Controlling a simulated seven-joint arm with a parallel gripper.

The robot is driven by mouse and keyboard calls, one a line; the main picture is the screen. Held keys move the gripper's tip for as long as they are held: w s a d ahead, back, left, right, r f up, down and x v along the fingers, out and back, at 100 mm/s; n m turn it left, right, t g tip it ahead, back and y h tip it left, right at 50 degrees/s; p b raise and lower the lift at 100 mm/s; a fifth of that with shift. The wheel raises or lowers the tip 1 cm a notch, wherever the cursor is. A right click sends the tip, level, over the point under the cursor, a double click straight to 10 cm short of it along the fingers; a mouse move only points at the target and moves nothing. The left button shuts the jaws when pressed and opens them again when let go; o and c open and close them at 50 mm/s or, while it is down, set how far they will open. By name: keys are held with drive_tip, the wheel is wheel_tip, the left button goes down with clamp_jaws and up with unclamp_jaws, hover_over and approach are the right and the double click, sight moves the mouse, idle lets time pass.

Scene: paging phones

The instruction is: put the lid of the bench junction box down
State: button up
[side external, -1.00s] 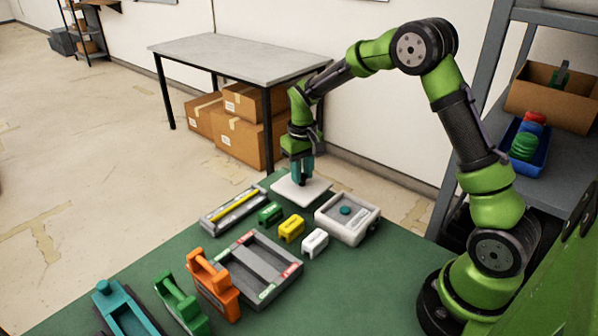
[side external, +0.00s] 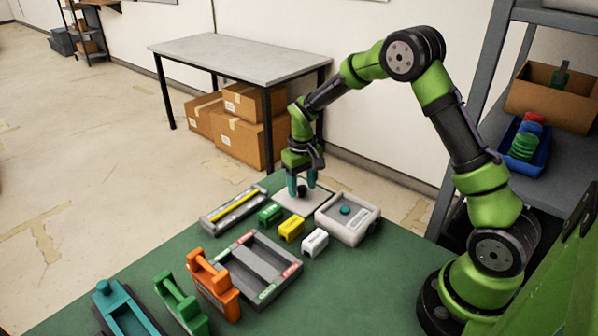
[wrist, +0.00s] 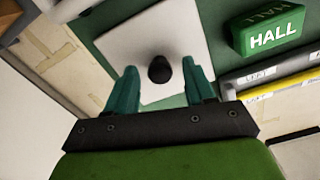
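The lid is a flat pale square plate (side external: 290,201) with a black knob (side external: 302,191) in its middle. It lies on the green bench top near the far edge, left of the open white junction box (side external: 347,219), which has a teal round part inside. My gripper (side external: 302,190) is just above the lid, fingers apart. In the wrist view the lid (wrist: 183,40) fills the upper middle, with its knob (wrist: 160,69) between and beyond the two teal fingertips (wrist: 160,78), with gaps on both sides.
A green HALL block (side external: 270,214), a yellow block (side external: 291,229) and a white block (side external: 315,242) stand in front of the lid. A grey rail with a yellow strip (side external: 233,208) lies to the left. A grey tray (side external: 285,289) and an orange handset (side external: 213,284) are nearer.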

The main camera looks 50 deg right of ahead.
sight(302, 187)
wheel_tip(302, 187, up, 12)
drive_tip(key=s+a+r+t, duration=0.3)
drive_tip(key=s+a+r, duration=0.3)
drive_tip(key=s+r, duration=0.35)
drive_tip(key=s+a+m+t+y, duration=0.1)
drive_tip(key=s+a+t, duration=0.3)
drive_tip(key=s, duration=0.8)
drive_tip(key=shift+s+a+r+y, duration=0.15)
drive_tip(key=shift+s+r+y, duration=0.15)
drive_tip(key=shift+y, duration=0.2)
drive_tip(key=shift+c, duration=0.5)
